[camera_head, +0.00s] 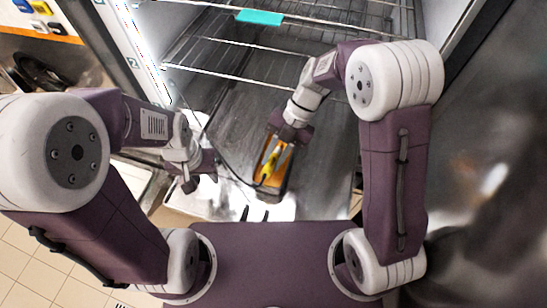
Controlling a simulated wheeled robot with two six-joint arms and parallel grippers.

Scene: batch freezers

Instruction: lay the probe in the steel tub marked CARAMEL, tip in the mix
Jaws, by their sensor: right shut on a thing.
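A narrow steel tub (283,187) with orange-brown mix in it stands at the front of the freezer floor. I cannot read any marking on it. A yellow probe (267,168) is over the tub, slanting toward its near end, and a dark cable runs off to the left. Whether its tip is in the mix I cannot tell. My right gripper (284,141) reaches down over the tub's far end and is shut on the probe. My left gripper (204,174) is left of the tub, apart from it, with its fingers spread and nothing seen between them.
Wire racks (235,80) cross the open freezer above and behind the tub, with a teal tag (259,17) on an upper one. The freezer's left wall edge (150,75) stands close to my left arm. A shelf with small items (42,20) is at the far left.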

